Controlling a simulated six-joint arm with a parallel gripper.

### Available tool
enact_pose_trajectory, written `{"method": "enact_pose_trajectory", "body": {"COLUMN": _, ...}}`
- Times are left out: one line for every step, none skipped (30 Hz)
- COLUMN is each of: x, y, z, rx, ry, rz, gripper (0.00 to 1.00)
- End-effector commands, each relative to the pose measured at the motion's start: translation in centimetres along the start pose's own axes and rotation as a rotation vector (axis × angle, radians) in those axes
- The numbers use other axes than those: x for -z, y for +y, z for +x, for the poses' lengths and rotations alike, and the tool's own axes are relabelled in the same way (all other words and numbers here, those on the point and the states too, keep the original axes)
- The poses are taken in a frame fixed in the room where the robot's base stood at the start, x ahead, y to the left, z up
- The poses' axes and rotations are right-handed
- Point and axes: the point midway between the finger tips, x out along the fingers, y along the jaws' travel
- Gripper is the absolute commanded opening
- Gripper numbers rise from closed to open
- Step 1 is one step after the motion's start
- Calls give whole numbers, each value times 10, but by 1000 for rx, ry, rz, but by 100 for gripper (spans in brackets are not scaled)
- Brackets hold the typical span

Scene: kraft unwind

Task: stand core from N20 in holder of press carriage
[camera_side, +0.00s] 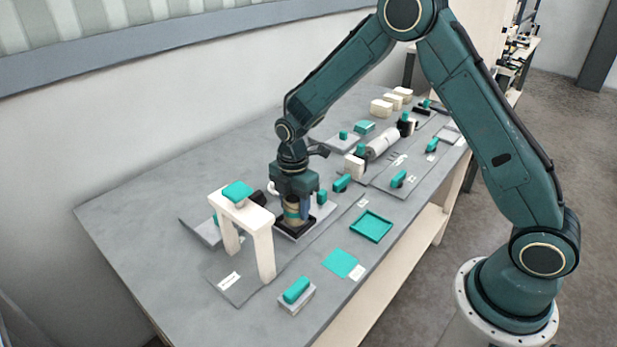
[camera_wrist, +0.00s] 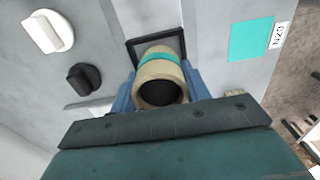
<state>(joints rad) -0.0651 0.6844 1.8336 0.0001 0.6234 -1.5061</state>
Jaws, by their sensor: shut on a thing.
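The core (camera_side: 292,212) is a tan kraft tube with a teal band. My gripper (camera_side: 297,214) is shut on it and holds it upright from above. In the wrist view the core (camera_wrist: 158,68) shows its dark open end between my blue fingers (camera_wrist: 160,92). The black square holder (camera_side: 306,232) of the press carriage lies directly below the core; its dark rim (camera_wrist: 137,43) also shows in the wrist view. I cannot tell whether the core's foot touches the holder floor. N20 is a flat teal square (camera_side: 341,263), now empty, with its label in the wrist view (camera_wrist: 279,36).
A white press arch (camera_side: 262,228) with a teal top stands close left of my gripper. A teal tray (camera_side: 371,226) and a teal block on a grey base (camera_side: 297,291) lie nearer the front edge. Rolls and white blocks (camera_side: 381,107) fill the far end.

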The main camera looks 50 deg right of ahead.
Motion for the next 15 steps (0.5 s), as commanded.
{"method": "enact_pose_trajectory", "body": {"x": 0, "y": 0, "z": 1, "rx": 1, "ry": 0, "rz": 0, "gripper": 24}}
{"method": "enact_pose_trajectory", "body": {"x": 0, "y": 0, "z": 2, "rx": 1, "ry": 0, "rz": 0, "gripper": 24}}
{"method": "enact_pose_trajectory", "body": {"x": 0, "y": 0, "z": 2, "rx": 1, "ry": 0, "rz": 0, "gripper": 24}}
{"method": "enact_pose_trajectory", "body": {"x": 0, "y": 0, "z": 3, "rx": 1, "ry": 0, "rz": 0, "gripper": 24}}
{"method": "enact_pose_trajectory", "body": {"x": 0, "y": 0, "z": 3, "rx": 1, "ry": 0, "rz": 0, "gripper": 24}}
{"method": "enact_pose_trajectory", "body": {"x": 0, "y": 0, "z": 4, "rx": 1, "ry": 0, "rz": 0, "gripper": 24}}
{"method": "enact_pose_trajectory", "body": {"x": 0, "y": 0, "z": 5, "rx": 1, "ry": 0, "rz": 0, "gripper": 24}}
{"method": "enact_pose_trajectory", "body": {"x": 0, "y": 0, "z": 5, "rx": 1, "ry": 0, "rz": 0, "gripper": 24}}
{"method": "enact_pose_trajectory", "body": {"x": 0, "y": 0, "z": 6, "rx": 1, "ry": 0, "rz": 0, "gripper": 24}}
{"method": "enact_pose_trajectory", "body": {"x": 0, "y": 0, "z": 6, "rx": 1, "ry": 0, "rz": 0, "gripper": 24}}
{"method": "enact_pose_trajectory", "body": {"x": 0, "y": 0, "z": 7, "rx": 1, "ry": 0, "rz": 0, "gripper": 24}}
{"method": "enact_pose_trajectory", "body": {"x": 0, "y": 0, "z": 7, "rx": 1, "ry": 0, "rz": 0, "gripper": 24}}
{"method": "enact_pose_trajectory", "body": {"x": 0, "y": 0, "z": 8, "rx": 1, "ry": 0, "rz": 0, "gripper": 24}}
{"method": "enact_pose_trajectory", "body": {"x": 0, "y": 0, "z": 8, "rx": 1, "ry": 0, "rz": 0, "gripper": 24}}
{"method": "enact_pose_trajectory", "body": {"x": 0, "y": 0, "z": 8, "rx": 1, "ry": 0, "rz": 0, "gripper": 24}}
